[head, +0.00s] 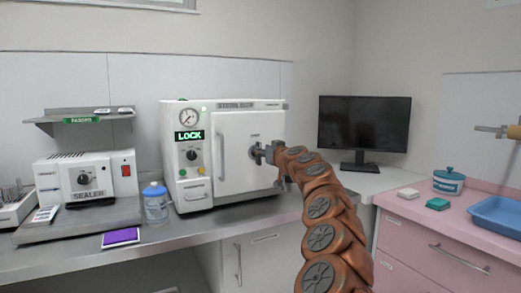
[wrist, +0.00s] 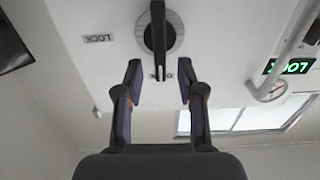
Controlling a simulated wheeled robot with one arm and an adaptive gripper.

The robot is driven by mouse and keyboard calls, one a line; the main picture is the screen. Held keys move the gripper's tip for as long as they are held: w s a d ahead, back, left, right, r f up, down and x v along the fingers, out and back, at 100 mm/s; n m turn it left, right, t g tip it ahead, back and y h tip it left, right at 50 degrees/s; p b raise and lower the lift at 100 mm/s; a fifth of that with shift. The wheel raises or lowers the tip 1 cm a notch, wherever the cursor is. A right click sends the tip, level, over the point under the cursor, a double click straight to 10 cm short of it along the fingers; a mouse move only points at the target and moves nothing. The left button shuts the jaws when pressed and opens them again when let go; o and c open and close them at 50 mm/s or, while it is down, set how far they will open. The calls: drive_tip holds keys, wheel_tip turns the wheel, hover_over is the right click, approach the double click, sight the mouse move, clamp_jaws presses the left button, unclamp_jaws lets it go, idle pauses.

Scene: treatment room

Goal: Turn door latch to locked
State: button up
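The white sterilizer (head: 180,140) stands on the steel counter, its door (head: 232,135) closed. The door latch (wrist: 158,28) is a dark lever on a round grey plate. In the wrist view it stands upright, its lower end over a small label; a "LOCK" label (wrist: 98,38) sits to its left. In the head view the latch (head: 256,153) is partly hidden by my gripper (head: 268,152). The display (head: 189,135) reads "LOCK" in green.
A vertical door handle (wrist: 285,50) is right of the latch in the wrist view. A blue-capped bottle (head: 155,203) and a sealer (head: 86,180) stand left of the sterilizer. A monitor (head: 363,125) stands to the right. The space before the door holds only my arm.

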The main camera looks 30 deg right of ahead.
drive_tip(key=shift+w+d, duration=0.15)
drive_tip(key=shift+w, duration=1)
clamp_jaws()
